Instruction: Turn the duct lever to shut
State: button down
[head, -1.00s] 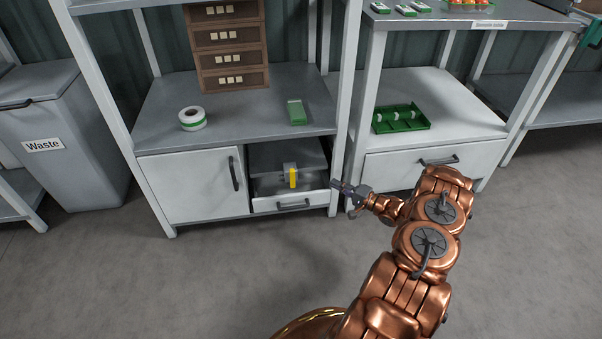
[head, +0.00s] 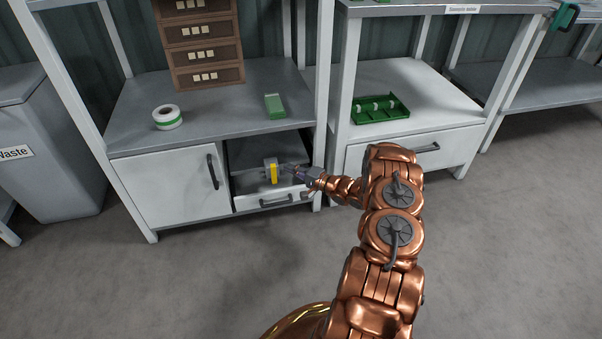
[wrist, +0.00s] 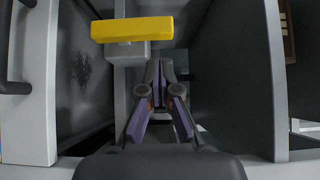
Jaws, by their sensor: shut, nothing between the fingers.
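The duct lever is a yellow bar (head: 273,174) on a grey mount, inside the open bay under the left bench. In the head view it stands upright. In the wrist view the yellow lever (wrist: 131,29) lies across the upper left, on its grey block (wrist: 128,54). My gripper (head: 290,168) reaches into the bay from the right, just beside the lever. In the wrist view my gripper (wrist: 160,66) has its fingers together and empty, below and right of the lever. Whether a fingertip touches the lever I cannot tell.
A drawer (head: 273,200) lies below the bay, and a closed cupboard door (head: 168,188) stands to its left. The bench post (head: 322,130) is close to my arm on the right. A green tray (head: 367,110) sits on the right bench. The floor in front is clear.

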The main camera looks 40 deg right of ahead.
aim_at(273, 170)
jog(key=shift+w+a+b, duration=0.15)
jog(key=shift+w+a, duration=0.1)
jog(key=shift+a, duration=0.3)
jog(key=shift+w+a+b, duration=0.15)
jog(key=shift+w+a, duration=0.1)
jog(key=shift+a, duration=0.3)
